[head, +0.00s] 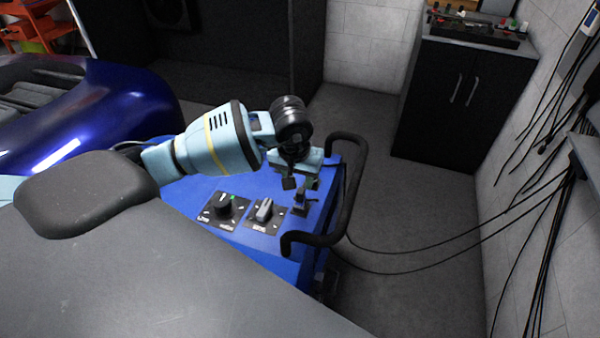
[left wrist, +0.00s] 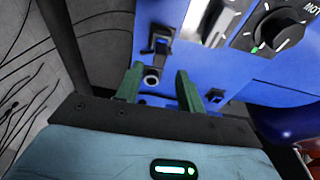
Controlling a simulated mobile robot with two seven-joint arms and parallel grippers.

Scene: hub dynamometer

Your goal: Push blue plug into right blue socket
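My left gripper (head: 302,186) hangs low over the right end of the blue machine's top panel. In the left wrist view its two green fingers (left wrist: 158,88) are spread apart. A small round fitting with a grey rim (left wrist: 152,78) shows between the fingers, nearer the left one; I see no finger closed on it. A black upright fitting (head: 300,204) stands on the panel just below the gripper, and it also shows in the left wrist view (left wrist: 160,40). I cannot clearly make out a blue plug or tell which fitting is the right blue socket. My right gripper is out of view.
A black tubular handle (head: 352,190) curves along the panel's right end. Black cables (head: 420,236) run right to the wall. The floor beyond is clear.

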